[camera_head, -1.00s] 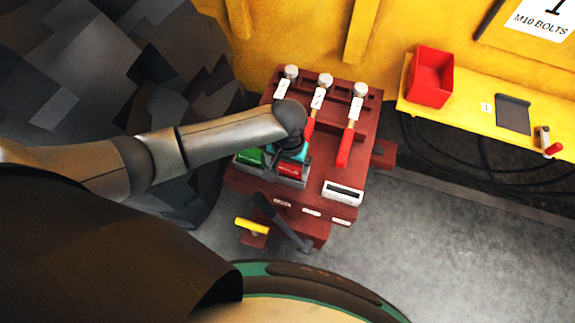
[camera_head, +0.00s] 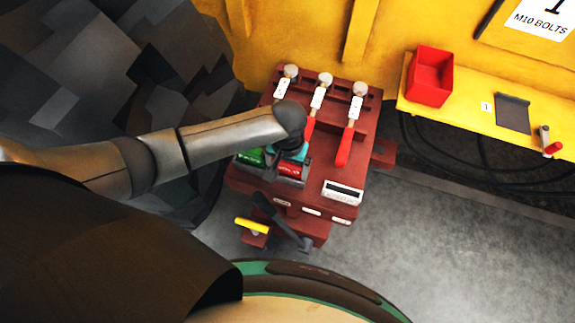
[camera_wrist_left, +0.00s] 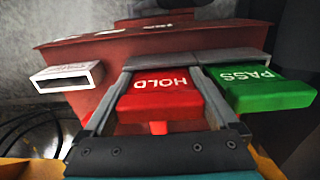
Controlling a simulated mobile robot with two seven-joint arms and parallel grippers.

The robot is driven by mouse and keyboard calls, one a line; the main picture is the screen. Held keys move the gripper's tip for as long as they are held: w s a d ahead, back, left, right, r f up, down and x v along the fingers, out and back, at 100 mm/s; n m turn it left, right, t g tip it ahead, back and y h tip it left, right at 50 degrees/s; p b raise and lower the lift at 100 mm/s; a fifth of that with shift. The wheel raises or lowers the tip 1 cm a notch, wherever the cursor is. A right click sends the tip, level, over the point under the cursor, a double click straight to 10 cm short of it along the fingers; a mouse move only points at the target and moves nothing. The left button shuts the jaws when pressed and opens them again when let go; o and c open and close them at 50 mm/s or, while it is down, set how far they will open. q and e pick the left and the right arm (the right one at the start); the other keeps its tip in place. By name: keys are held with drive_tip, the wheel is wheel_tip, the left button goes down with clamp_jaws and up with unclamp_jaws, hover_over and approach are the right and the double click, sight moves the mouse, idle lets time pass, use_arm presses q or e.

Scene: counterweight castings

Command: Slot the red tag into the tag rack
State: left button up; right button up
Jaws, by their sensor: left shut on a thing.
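The red tag (camera_wrist_left: 160,95), marked HOLD, lies between the two grey fingers of my left gripper (camera_wrist_left: 161,75) in the left wrist view. The gripper is shut on it. In the head view the red tag (camera_head: 291,169) shows just below my left gripper (camera_head: 288,152), whose fingertips are mostly hidden by the wrist. The tag is at a grey tray, beside a green tag (camera_wrist_left: 268,89) marked PASS. A white box with a dark slot (camera_head: 343,192), perhaps the tag rack, stands to the right on the dark red bench; its slot (camera_wrist_left: 67,77) looks empty. My right gripper is out of view.
Red-handled levers (camera_head: 344,148) stand behind and right of the tray on the bench. A grey lever and a yellow handle (camera_head: 252,226) stick out at the front. A red bin (camera_head: 430,77) sits on a yellow shelf to the right. Open floor lies right of the bench.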

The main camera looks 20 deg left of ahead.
use_arm(q)
drive_tip(key=o, duration=1)
drive_tip(key=shift+f, duration=0.1)
wheel_tip(320, 180, up, 22)
drive_tip(key=p, duration=1.4)
